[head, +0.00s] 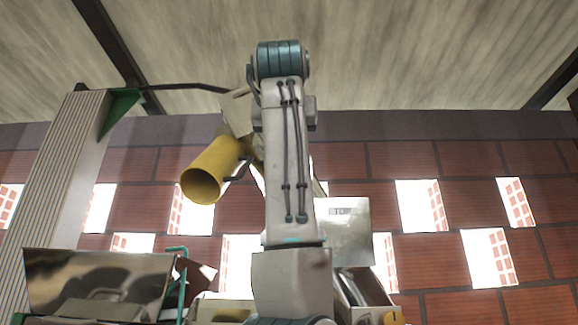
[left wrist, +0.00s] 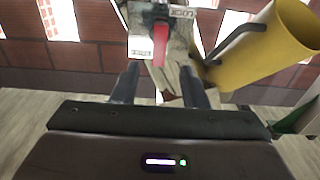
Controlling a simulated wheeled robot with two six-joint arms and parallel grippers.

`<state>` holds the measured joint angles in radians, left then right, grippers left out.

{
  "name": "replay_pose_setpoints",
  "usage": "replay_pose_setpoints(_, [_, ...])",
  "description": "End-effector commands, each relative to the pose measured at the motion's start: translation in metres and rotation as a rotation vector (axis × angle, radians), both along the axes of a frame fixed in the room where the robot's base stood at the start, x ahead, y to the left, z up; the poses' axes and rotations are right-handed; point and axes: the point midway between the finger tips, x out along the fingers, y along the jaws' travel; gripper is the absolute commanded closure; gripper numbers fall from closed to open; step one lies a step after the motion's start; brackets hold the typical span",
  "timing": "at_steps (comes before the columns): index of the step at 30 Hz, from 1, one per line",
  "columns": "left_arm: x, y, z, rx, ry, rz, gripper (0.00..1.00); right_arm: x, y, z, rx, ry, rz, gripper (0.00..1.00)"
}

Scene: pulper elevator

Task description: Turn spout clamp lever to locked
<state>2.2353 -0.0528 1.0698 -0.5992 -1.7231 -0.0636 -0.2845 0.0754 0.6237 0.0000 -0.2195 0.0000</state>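The red spout clamp lever (left wrist: 160,42) shows in the left wrist view, hanging down the picture from a dark pivot on a pale plate. A label reading LOCK (left wrist: 181,13) is at its upper right, and a second, unreadable label (left wrist: 140,50) is at its lower left. My left gripper (left wrist: 158,80) is open, its two dark fingers apart, with the lever's end in line with the gap; contact cannot be told. The yellow spout (head: 207,174) is beside the clamp and also shows in the left wrist view (left wrist: 262,45). In the head view my arm hides the lever and gripper.
A ribbed pale column (head: 62,190) with a green bracket (head: 118,108) stands at left. A shiny metal panel (head: 98,285) is at lower left and a pale metal box (head: 345,235) right of my arm. A brick wall (head: 450,260) with bright openings stands behind.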

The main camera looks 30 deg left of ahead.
Motion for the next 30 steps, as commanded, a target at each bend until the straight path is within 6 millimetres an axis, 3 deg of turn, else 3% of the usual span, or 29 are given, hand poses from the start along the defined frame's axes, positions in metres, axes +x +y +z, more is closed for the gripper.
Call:
replay_pose_setpoints(7, [0.042, 0.026, 0.003, -0.001, 0.004, 0.002, 0.6, -0.033, -0.013, 0.026, -0.014, 0.041, 0.003, 1.0])
replay_pose_setpoints(11, [0.061, 0.038, 0.003, 0.0, 0.004, 0.001, 0.6, -0.032, -0.014, 0.037, -0.016, 0.039, 0.003, 1.0])
replay_pose_setpoints(15, [0.076, 0.046, 0.002, 0.001, 0.003, 0.001, 0.6, -0.017, -0.01, 0.044, -0.011, 0.022, 0.003, 1.0])
replay_pose_setpoints(20, [0.083, 0.05, 0.0, 0.0, 0.001, 0.0, 0.6, -0.005, 0.002, 0.046, 0.002, 0.005, 0.0, 1.0])
replay_pose_setpoints(27, [0.083, 0.051, -0.001, 0.001, 0.001, 0.0, 0.6, -0.014, 0.003, 0.045, 0.004, 0.016, -0.002, 1.0])
replay_pose_setpoints(28, [0.083, 0.051, -0.001, 0.001, 0.001, 0.0, 0.62, -0.016, 0.002, 0.045, 0.003, 0.018, -0.001, 1.0])
replay_pose_setpoints(30, [0.083, 0.051, -0.001, 0.0, 0.001, 0.0, 0.76, -0.019, 0.0, 0.045, 0.0, 0.023, -0.001, 1.0])
